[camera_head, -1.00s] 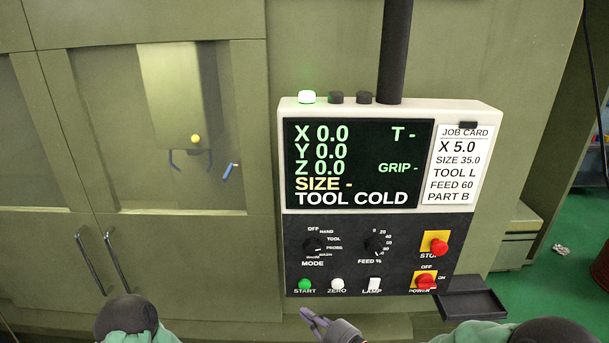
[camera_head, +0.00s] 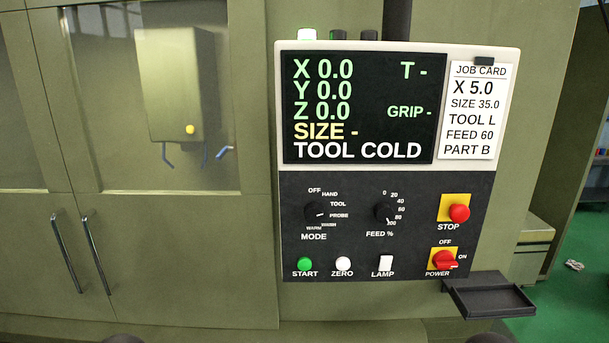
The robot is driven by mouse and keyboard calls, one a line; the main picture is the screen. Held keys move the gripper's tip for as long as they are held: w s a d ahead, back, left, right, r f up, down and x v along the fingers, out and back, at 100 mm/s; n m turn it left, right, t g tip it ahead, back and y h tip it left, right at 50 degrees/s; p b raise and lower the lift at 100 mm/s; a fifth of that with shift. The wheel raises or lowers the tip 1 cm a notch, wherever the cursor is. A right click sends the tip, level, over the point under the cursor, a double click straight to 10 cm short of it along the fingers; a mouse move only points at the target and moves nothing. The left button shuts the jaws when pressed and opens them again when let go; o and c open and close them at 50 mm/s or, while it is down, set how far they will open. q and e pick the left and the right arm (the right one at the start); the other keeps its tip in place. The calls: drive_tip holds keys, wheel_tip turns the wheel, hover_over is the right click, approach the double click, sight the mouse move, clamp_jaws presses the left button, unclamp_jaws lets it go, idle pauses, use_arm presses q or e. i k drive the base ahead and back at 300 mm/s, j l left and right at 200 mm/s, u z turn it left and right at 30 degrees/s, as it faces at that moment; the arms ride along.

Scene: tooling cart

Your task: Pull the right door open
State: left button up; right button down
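The right door (camera_head: 190,245) is a green machine door with a large window (camera_head: 115,100) in its upper part. It looks closed, its left edge meeting the left door (camera_head: 25,250). The right door's handle (camera_head: 97,255) is a slim upright metal bar near that edge. The left door's handle (camera_head: 67,255) is a similar bar just to its left. Neither of my grippers shows in this view. Only dark rounded tops of what look like my arms peek in at the bottom edge, well below the handles. Nothing visible touches either handle.
Through the window a box with a yellow knob (camera_head: 190,129) shows.

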sight(185, 258)
drive_tip(key=u, duration=0.7)
drive_tip(key=i+j+u, duration=0.2)
drive_tip(key=u, duration=0.15)
drive_tip(key=i+j+u, duration=0.15)
drive_tip(key=i+u, duration=0.55)
